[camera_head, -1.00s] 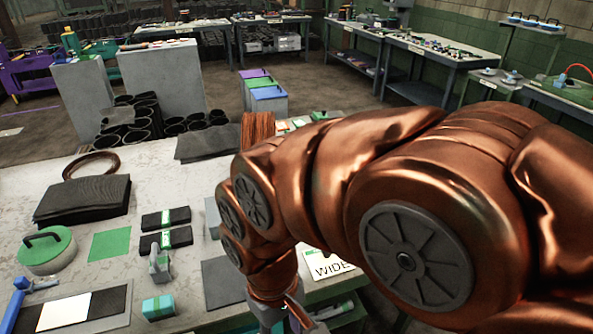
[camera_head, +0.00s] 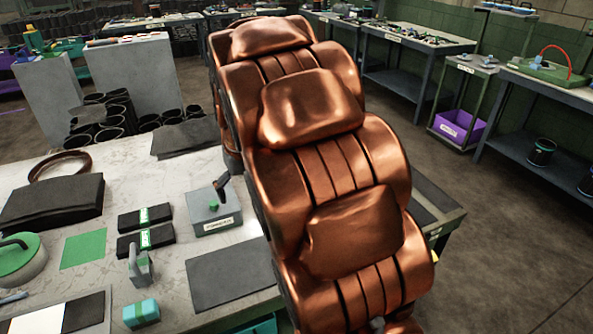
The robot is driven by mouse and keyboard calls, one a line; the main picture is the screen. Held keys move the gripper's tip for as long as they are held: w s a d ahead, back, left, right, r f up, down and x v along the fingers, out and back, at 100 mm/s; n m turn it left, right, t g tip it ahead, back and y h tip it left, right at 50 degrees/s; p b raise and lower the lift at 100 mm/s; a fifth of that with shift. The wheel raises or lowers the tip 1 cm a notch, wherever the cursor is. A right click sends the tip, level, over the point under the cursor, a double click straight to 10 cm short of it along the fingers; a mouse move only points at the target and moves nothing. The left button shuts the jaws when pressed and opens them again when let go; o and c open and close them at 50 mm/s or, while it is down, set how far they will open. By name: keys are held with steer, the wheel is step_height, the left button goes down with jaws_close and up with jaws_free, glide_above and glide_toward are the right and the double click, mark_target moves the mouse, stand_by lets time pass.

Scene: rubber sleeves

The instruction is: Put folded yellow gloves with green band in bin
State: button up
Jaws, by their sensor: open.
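I see no folded yellow gloves in this view. Two dark folded bundles with green bands, a far one (camera_head: 163,213) and a near one (camera_head: 160,237), lie on the pale worktable (camera_head: 185,168). A small turquoise block with a green band (camera_head: 141,313) lies at the table's front. A purple bin (camera_head: 459,126) stands on a low shelf at the right; I cannot tell whether it is the task's bin. My copper arm fills the middle of the view, and my gripper is hidden or out of frame.
A grey labelled box with a dark handle (camera_head: 214,212) and a dark flat sheet (camera_head: 230,275) lie left of my arm. A green square (camera_head: 83,249), a green-topped round container (camera_head: 20,258) and a dark folded stack (camera_head: 52,200) are further left. Open floor (camera_head: 500,250) lies right.

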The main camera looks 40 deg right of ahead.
steer(key=w+d+f+t+b, duration=0.1)
steer(key=w+d+f, duration=0.4)
steer(key=d, duration=0.7)
steer(key=w+d+f+t+h+b, duration=0.1)
steer(key=w+d+f, duration=0.4)
steer(key=d, duration=0.7)
steer(key=w+d+f+m+t+b, duration=0.1)
steer(key=w+d+f+t+b, duration=0.1)
steer(key=w+d+f+b, duration=0.3)
steer(key=shift+w+d+f+h, duration=0.2)
steer(key=shift+w+d, duration=0.45)
steer(key=shift+d, duration=0.65)
steer(key=shift+w+d+f+h, duration=0.15)
steer(key=shift+w+d, duration=0.45)
steer(key=shift+d, duration=0.65)
steer(key=shift+w+d+f+h, duration=0.15)
steer(key=shift+w+d, duration=0.5)
steer(key=shift+d, duration=0.65)
steer(key=shift+p+x, duration=0.7)
steer(key=shift+x, duration=1.35)
steer(key=shift+w+f+p, duration=0.3)
steer(key=shift+w+f, duration=0.05)
steer(key=shift+w, duration=0.2)
steer(key=shift+p+x, duration=0.3)
steer(key=shift+x, duration=1)
steer(key=c, duration=1.3)
